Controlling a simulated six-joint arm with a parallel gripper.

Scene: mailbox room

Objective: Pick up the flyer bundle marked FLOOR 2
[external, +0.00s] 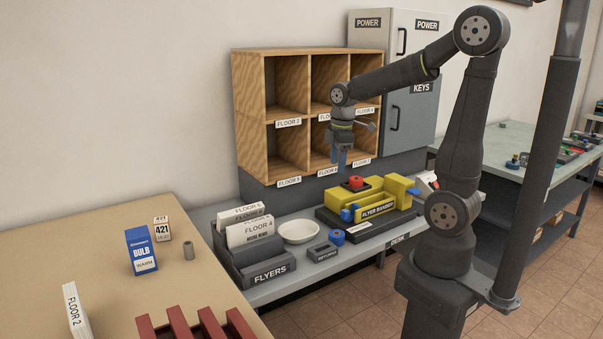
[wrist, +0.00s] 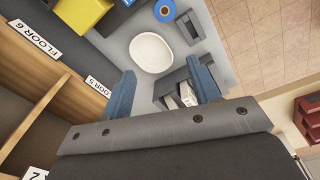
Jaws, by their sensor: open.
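The flyer bundle marked FLOOR 2 (external: 76,312) is a white upright block at the front left of the tan table in the external view. It is not seen in the wrist view. My gripper (external: 341,161) hangs in front of the cubby shelf, far to the right of the bundle and above the bench. Its two blue fingers are apart, and nothing is between them in the wrist view (wrist: 162,68).
A red slotted rack (external: 195,326) stands right of the bundle. A blue bulb box (external: 141,250) and grey cylinder (external: 188,248) stand farther back. The FLYERS holder (external: 265,274), white bowl (external: 299,232) and yellow bander (external: 390,195) occupy the bench. The wooden cubby (external: 249,120) stands behind my gripper.

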